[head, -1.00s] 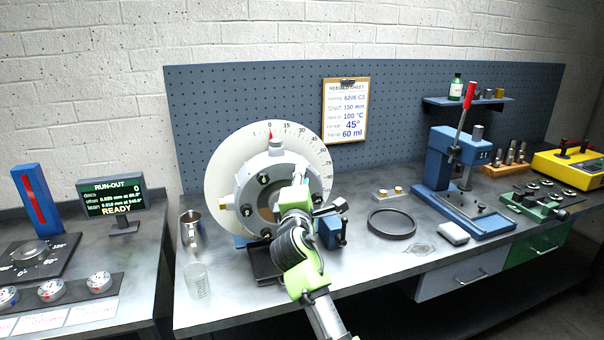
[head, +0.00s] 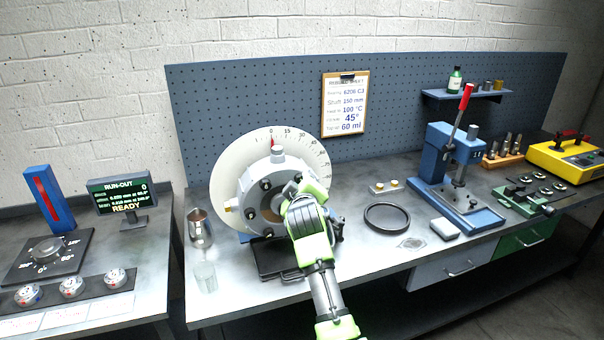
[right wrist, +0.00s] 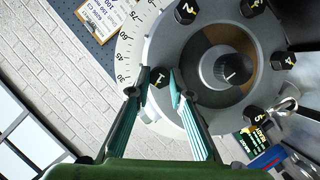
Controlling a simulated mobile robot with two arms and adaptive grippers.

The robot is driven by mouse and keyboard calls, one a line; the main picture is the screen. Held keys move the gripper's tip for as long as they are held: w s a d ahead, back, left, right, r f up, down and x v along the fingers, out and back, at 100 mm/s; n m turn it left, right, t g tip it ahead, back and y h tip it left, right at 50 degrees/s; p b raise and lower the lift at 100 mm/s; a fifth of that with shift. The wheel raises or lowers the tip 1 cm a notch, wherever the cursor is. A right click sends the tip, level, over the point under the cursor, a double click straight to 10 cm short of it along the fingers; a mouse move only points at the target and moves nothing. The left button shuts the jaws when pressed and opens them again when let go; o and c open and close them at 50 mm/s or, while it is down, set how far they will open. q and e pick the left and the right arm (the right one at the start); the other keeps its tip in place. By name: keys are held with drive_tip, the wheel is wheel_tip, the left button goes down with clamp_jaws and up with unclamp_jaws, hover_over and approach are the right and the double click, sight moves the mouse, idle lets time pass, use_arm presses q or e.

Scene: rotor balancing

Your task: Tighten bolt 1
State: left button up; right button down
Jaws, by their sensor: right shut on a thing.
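The rotor housing is a round grey flange (head: 259,213) with a ring of black hex bolts, in front of a white degree dial (head: 226,185). In the head view, my right gripper (head: 299,191) covers the flange's right side and hides bolt 1. My left gripper is in neither view.
Other numbered bolts, such as bolt 2 (right wrist: 186,12), and the central hub (right wrist: 230,69) lie close to the fingers. A black ring (head: 387,218) and a blue press (head: 440,165) are to the right.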

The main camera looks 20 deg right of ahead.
drive_tip(key=shift+m+g+y+p, duration=0.3)
drive_tip(key=shift+m+y+p, duration=0.4)
drive_tip(key=shift+m+p, duration=0.75)
drive_tip(key=shift+f, duration=0.1)
drive_tip(key=c, duration=1.8)
unclamp_jaws()
drive_tip(key=shift+c, duration=0.2)
wheel_tip(320, 180, up, 10)
